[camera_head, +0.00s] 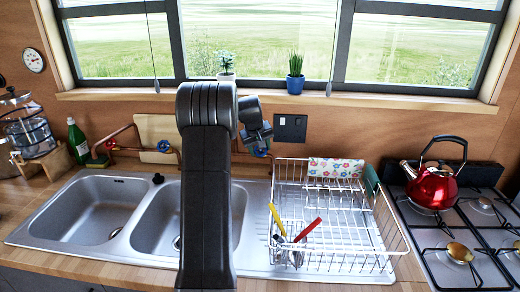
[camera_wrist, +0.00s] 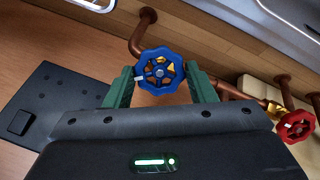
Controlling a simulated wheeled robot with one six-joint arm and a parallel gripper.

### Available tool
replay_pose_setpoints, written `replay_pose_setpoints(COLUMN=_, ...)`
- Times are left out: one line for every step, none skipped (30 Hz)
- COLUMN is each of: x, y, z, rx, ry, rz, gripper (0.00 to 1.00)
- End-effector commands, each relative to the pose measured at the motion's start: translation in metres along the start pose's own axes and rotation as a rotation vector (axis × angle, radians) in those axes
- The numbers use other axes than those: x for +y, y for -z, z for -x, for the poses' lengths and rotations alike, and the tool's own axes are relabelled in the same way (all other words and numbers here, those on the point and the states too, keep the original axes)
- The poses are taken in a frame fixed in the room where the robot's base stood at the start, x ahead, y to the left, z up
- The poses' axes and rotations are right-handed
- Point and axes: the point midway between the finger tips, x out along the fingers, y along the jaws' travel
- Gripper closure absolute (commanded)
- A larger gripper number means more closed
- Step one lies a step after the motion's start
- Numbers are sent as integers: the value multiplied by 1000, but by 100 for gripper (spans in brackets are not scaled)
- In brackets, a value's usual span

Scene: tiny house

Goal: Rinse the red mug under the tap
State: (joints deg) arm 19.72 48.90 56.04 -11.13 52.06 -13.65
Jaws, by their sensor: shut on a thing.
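My gripper (camera_wrist: 161,78) has its green fingers on either side of the blue valve wheel (camera_wrist: 160,70) and is shut on it. In the head view the blue wheel (camera_head: 261,152) shows just below my gripper at the back wall, right of my arm. The red valve wheel (camera_wrist: 295,127) sits on the copper pipe (camera_wrist: 228,90) to the right in the wrist view. The sink (camera_head: 150,215) has two basins; my arm hides part of the right one. I see no red mug in either view.
A white wire dish rack (camera_head: 350,240) with yellow- and red-handled utensils stands right of the sink. A red kettle (camera_head: 433,188) is on the stove (camera_head: 455,250). A green bottle (camera_head: 78,142) stands at the left. Two potted plants (camera_head: 295,75) are on the sill.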

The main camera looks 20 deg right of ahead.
Motion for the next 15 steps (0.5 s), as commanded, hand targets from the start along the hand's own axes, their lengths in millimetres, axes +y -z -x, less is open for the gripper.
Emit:
replay_pose_setpoints(x=-1, y=0, z=0, rx=2, ry=-6, rz=23, gripper=72)
replay_pose_setpoints(x=-1, y=0, z=0, rx=2, ry=-10, rz=39, gripper=72)
replay_pose_setpoints(x=-1, y=0, z=0, rx=1, ry=-14, rz=56, gripper=72)
replay_pose_setpoints(x=-1, y=0, z=0, rx=1, ry=-18, rz=69, gripper=72)
replay_pose_setpoints(x=-1, y=0, z=0, rx=1, ry=-20, rz=81, gripper=72)
replay_pose_setpoints(x=-1, y=0, z=0, rx=1, ry=-23, rz=93, gripper=72)
replay_pose_setpoints(x=-1, y=0, z=0, rx=1, ry=-25, rz=101, gripper=72)
replay_pose_setpoints(x=-1, y=0, z=0, rx=1, ry=-27, rz=108, gripper=72)
replay_pose_setpoints(x=-1, y=0, z=0, rx=1, ry=-29, rz=117, gripper=72)
replay_pose_setpoints(x=-1, y=0, z=0, rx=1, ry=-30, rz=123, gripper=72)
replay_pose_setpoints(x=-1, y=0, z=0, rx=1, ry=-31, rz=128, gripper=72)
replay_pose_setpoints(x=-1, y=0, z=0, rx=1, ry=-33, rz=132, gripper=72)
replay_pose_setpoints(x=-1, y=0, z=0, rx=1, ry=-33, rz=135, gripper=72)
replay_pose_setpoints(x=-1, y=0, z=0, rx=1, ry=-34, rz=137, gripper=72)
replay_pose_setpoints(x=-1, y=0, z=0, rx=1, ry=-35, rz=139, gripper=72)
